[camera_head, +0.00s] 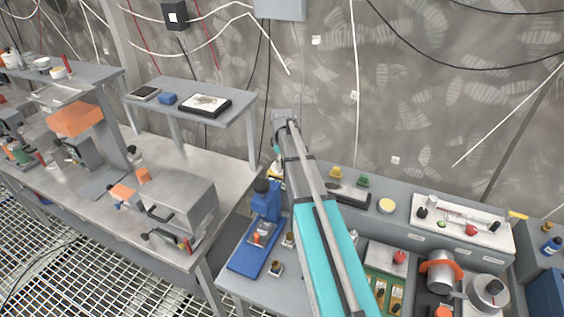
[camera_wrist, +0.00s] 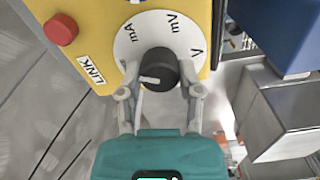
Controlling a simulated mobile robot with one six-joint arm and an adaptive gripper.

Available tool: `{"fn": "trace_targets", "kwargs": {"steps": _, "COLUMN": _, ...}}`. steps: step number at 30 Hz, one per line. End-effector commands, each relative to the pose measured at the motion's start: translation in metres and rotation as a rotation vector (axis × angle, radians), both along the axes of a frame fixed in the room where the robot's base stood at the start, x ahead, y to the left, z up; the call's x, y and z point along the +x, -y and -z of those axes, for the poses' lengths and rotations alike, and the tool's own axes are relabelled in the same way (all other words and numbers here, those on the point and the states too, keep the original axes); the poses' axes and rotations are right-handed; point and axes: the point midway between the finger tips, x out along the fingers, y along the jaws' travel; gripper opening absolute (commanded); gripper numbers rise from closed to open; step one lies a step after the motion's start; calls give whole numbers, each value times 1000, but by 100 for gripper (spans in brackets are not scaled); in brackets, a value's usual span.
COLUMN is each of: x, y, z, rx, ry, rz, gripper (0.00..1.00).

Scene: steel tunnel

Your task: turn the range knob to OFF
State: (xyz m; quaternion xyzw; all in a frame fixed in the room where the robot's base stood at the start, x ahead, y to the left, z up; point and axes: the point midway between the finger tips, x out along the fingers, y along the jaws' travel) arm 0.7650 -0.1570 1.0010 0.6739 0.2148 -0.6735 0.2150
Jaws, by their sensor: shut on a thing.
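The range knob (camera_wrist: 157,72) is black with a white pointer mark. It sits at the centre of a round white dial (camera_wrist: 150,33) on a yellow instrument (camera_wrist: 93,15). The dial shows the letters mA, mV and V; no OFF mark can be read. The pointer mark lies toward the left in the wrist view. My gripper (camera_wrist: 160,90) is shut on the knob, one finger at each side. In the head view my arm runs toward the back wall, and the knob cannot be made out.
A red button (camera_wrist: 61,29) and a LINK label (camera_wrist: 91,69) are beside the dial. A blue block (camera_wrist: 275,30) and a grey metal box (camera_wrist: 285,115) stand at the right. In the head view, a grey raised shelf (camera_head: 240,97) is left of my arm.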

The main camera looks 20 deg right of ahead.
Motion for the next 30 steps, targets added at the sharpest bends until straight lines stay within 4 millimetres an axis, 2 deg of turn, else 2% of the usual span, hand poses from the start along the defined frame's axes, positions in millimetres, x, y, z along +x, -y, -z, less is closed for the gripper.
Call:
{"fn": "trace_targets", "kwargs": {"steps": 6, "x": -1, "y": 0, "z": 0, "rx": 1, "ry": -2, "rz": -194, "gripper": 0}}
{"fn": "trace_targets", "kwargs": {"steps": 15, "x": -1, "y": -1, "z": 0, "rx": 1, "ry": -2, "rz": -381, "gripper": 0}}
{"fn": "trace_targets", "kwargs": {"steps": 30, "x": -1, "y": -1, "z": 0, "rx": 1, "ry": -2, "rz": -444, "gripper": 0}}
